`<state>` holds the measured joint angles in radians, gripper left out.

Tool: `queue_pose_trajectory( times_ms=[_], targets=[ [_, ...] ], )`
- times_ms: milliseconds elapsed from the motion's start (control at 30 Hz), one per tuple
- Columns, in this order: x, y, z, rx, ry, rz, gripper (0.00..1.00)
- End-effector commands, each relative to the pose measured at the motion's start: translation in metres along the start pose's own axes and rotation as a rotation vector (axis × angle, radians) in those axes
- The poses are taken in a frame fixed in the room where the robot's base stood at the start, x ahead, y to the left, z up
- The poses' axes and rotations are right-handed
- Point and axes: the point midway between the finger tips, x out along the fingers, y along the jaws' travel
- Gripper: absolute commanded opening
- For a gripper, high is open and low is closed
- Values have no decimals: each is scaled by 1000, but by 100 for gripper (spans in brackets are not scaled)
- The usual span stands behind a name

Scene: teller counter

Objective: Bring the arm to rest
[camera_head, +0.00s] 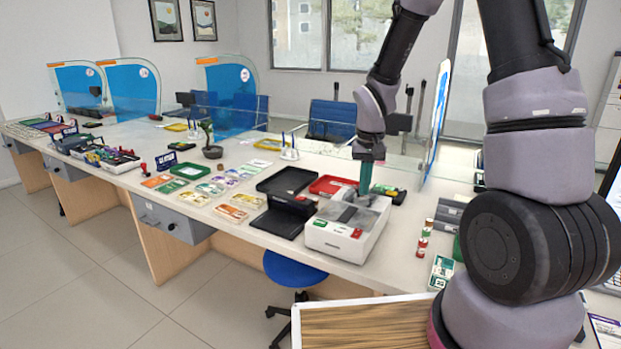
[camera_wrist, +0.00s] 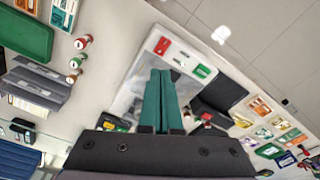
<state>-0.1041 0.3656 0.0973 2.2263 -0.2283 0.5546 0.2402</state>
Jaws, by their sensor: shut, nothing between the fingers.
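My gripper (camera_head: 366,178) is shut and empty, its green fingers pointing down over the white counter machine (camera_head: 342,241) on the teller counter. In the wrist view the closed fingers (camera_wrist: 160,77) lie side by side in front of the same white machine (camera_wrist: 148,60), with its red and green buttons. I cannot tell whether the fingertips touch the machine. My arm reaches up from the right and bends down to the gripper in the head view.
A black tray (camera_head: 287,181) and a red tray (camera_head: 332,185) lie behind the machine. A black card device (camera_head: 284,215) stands to its left. Small red-and-white rolls (camera_head: 423,243) stand to its right. A clear screen (camera_head: 436,115) rises behind. A blue stool (camera_head: 294,269) is in front.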

Motion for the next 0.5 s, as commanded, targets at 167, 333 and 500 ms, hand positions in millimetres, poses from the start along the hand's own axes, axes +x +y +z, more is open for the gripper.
queue_pose_trajectory(
  times_ms=[167,333,500],
  targets=[
    [-86,18,9,66,110,-34,0],
    [-153,33,33,122,202,-79,0],
    [-210,46,68,174,292,-135,0]
  ],
)
